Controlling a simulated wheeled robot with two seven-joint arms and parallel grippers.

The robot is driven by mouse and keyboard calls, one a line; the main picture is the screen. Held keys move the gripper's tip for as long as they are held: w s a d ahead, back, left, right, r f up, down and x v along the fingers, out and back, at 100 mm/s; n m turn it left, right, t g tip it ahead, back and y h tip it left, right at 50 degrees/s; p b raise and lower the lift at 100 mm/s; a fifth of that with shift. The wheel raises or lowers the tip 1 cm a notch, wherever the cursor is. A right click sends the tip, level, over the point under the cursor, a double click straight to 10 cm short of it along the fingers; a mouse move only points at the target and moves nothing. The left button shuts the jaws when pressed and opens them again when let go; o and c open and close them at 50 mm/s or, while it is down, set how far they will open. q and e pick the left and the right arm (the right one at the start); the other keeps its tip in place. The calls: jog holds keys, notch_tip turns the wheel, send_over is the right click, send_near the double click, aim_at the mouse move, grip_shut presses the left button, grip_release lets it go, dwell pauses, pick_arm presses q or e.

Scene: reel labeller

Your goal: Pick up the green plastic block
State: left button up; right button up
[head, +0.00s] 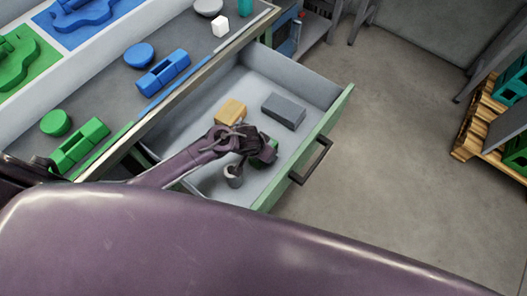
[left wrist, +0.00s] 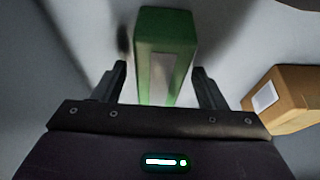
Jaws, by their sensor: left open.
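The green plastic block (left wrist: 165,45) lies in the open drawer, with a pale label on its face. In the left wrist view its near end is between the two open fingers of my left gripper (left wrist: 166,85), with a gap on each side. In the head view my left gripper (head: 245,148) reaches down into the drawer, and the green block (head: 266,154) is partly hidden behind it. My right gripper is not in view.
The open drawer (head: 326,128) also holds a tan block (head: 231,111), a grey block (head: 284,111) and a small grey cylinder (head: 233,176). Green and blue parts stand on the worktop at left. A pallet (head: 487,118) stands at far right; the floor between is clear.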

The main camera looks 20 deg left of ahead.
pick_arm(q)
jog(key=shift+f, duration=0.2)
jog(key=shift+c, duration=0.2)
jog(key=c, duration=1.1)
jog(key=shift+r, duration=0.1)
jog(key=shift+c, duration=0.2)
